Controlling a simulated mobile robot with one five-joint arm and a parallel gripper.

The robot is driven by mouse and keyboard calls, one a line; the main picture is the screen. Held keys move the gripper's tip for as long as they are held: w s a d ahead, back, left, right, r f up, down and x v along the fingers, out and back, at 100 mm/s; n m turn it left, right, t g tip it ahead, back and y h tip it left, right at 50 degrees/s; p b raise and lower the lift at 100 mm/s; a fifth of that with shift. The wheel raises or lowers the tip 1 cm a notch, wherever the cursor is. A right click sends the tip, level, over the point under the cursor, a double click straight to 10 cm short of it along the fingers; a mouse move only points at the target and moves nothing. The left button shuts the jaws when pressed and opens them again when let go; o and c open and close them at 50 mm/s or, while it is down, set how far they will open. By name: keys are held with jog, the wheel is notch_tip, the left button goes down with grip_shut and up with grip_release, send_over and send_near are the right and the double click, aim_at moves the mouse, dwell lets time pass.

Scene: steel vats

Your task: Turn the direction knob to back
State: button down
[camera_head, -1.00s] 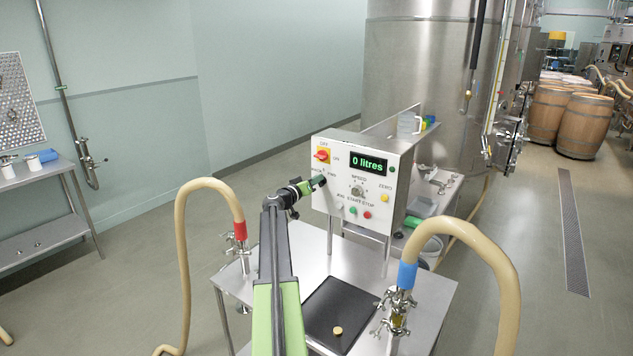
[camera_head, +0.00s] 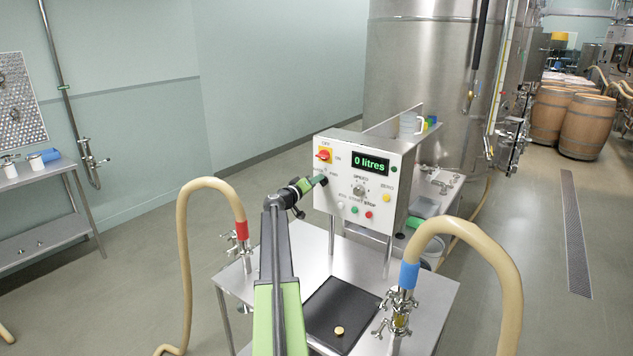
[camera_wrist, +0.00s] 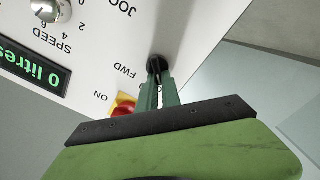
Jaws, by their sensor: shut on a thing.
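The white control panel (camera_head: 337,206) stands on posts above a steel table. The black direction knob (camera_wrist: 157,63) is on its face, below the red and yellow ON/OFF switch (camera_head: 324,155). My gripper (camera_head: 317,182) reaches the panel's left side. In the wrist view, its green fingers (camera_wrist: 158,85) are shut on the knob. The panel appears turned over there, and the FWD label (camera_wrist: 125,71) shows beside the knob. The BACK label and the knob's pointer are hidden, so I cannot tell the setting.
The speed dial (camera_head: 359,189) and several buttons are right of the knob, under the "0 litres" display (camera_head: 370,163). A hose with a red collar (camera_head: 242,230) rises at left, one with a blue collar (camera_head: 409,275) at right. A black mat (camera_head: 318,316) lies on the table.

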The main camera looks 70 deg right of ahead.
jog(key=c, duration=1.5)
grip_release()
jog(key=shift+c, duration=0.2)
jog(key=shift+w+a, duration=0.1)
jog(key=shift+a, duration=0.05)
jog(key=v, duration=1.7)
jog(key=shift+a, duration=0.1)
